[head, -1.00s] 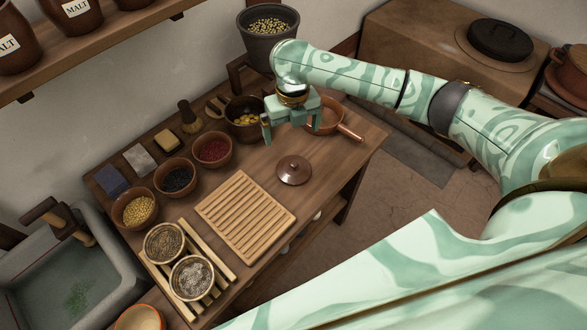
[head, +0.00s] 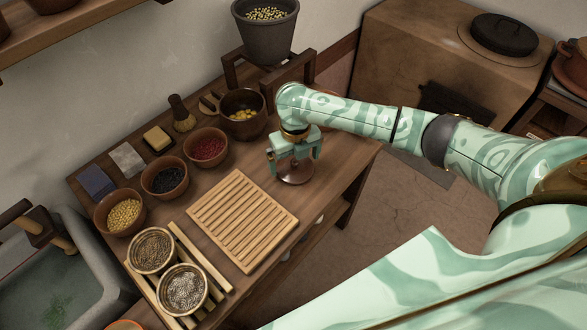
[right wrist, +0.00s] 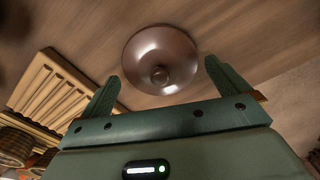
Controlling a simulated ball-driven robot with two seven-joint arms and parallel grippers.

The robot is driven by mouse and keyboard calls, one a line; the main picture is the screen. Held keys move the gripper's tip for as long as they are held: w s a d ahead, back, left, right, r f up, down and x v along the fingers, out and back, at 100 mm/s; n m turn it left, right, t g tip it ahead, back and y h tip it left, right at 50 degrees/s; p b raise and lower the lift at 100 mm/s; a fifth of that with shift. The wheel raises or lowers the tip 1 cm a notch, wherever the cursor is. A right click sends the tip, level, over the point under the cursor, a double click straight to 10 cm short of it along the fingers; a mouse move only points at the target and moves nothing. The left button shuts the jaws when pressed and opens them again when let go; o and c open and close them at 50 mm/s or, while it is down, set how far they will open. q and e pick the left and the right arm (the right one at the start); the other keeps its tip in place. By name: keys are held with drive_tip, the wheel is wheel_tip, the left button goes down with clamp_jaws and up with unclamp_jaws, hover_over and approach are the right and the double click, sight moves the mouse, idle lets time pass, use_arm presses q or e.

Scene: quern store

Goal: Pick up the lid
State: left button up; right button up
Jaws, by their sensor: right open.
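The lid (head: 296,176) is a round brown disc with a small knob, lying on the wooden table. In the right wrist view my right gripper's fingers (right wrist: 160,82) stand apart at either side of the lid's near part. I cannot tell whether they touch it. My left gripper is not in view.
A slatted wooden board (head: 242,220) lies left of the lid. Bowls of red (head: 207,148), black (head: 165,178) and yellow (head: 122,214) goods stand along the back. A wooden bowl (head: 243,113) stands behind my right gripper. The table's front edge is close to the lid.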

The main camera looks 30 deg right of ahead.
drive_tip(key=shift+f, duration=0.85)
drive_tip(key=shift+r, duration=0.15)
drive_tip(key=c, duration=0.7)
